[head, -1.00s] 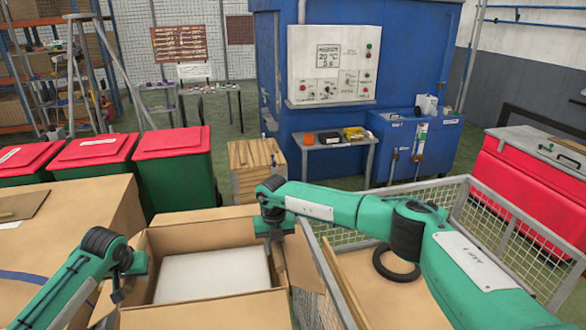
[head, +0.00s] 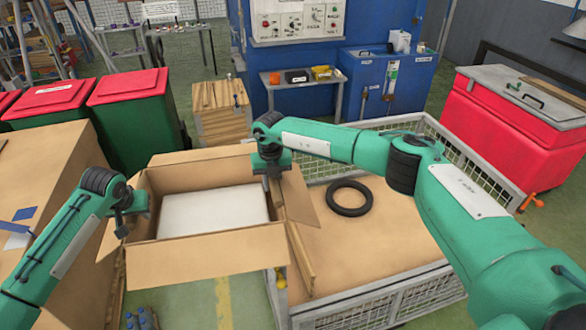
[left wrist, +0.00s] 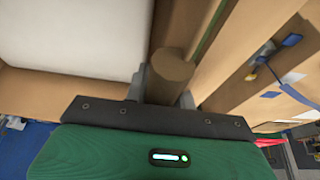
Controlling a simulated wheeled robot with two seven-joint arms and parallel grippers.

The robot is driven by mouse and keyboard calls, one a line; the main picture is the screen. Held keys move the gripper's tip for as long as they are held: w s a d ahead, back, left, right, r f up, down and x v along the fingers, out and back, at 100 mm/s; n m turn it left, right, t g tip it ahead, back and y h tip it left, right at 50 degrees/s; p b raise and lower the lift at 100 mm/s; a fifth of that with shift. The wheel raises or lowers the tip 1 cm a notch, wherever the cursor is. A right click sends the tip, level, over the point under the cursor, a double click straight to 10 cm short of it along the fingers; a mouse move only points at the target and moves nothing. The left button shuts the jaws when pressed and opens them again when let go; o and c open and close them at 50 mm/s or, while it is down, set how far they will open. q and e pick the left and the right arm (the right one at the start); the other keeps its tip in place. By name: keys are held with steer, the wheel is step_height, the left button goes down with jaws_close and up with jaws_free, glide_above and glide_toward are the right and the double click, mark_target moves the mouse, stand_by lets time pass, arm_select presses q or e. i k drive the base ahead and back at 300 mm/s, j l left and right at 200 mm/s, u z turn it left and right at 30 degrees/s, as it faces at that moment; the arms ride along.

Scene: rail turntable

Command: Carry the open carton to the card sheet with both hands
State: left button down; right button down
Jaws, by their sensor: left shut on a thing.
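The open carton (head: 210,248) is a brown box with raised flaps and a white block (head: 212,210) inside. It shows large in front of me in the head view, level, with floor visible below it. My left gripper (head: 122,228) is shut on its left wall; in the left wrist view a brown round piece (left wrist: 172,72) sits between the fingers, beside the white block. My right gripper (head: 271,180) is at the carton's right wall; its fingertips are partly hidden. I cannot clearly make out the card sheet.
A mesh-sided cage (head: 398,298) with a tan floor and a black ring (head: 349,198) stands close on the right. A large tan surface (head: 50,165) lies at the left. Red-lidded bins (head: 135,84), a wooden crate (head: 220,110) and a red chest (head: 505,140) stand beyond.

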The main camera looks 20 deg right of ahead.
mark_target(375, 245)
steer(key=l+z, duration=0.1)
steer(key=l, duration=1.95)
steer(key=i+l, duration=0.1)
steer(key=l, duration=0.3)
steer(key=i+l, duration=0.1)
steer(key=l, duration=0.35)
steer(key=i+l, duration=0.1)
steer(key=l, duration=0.3)
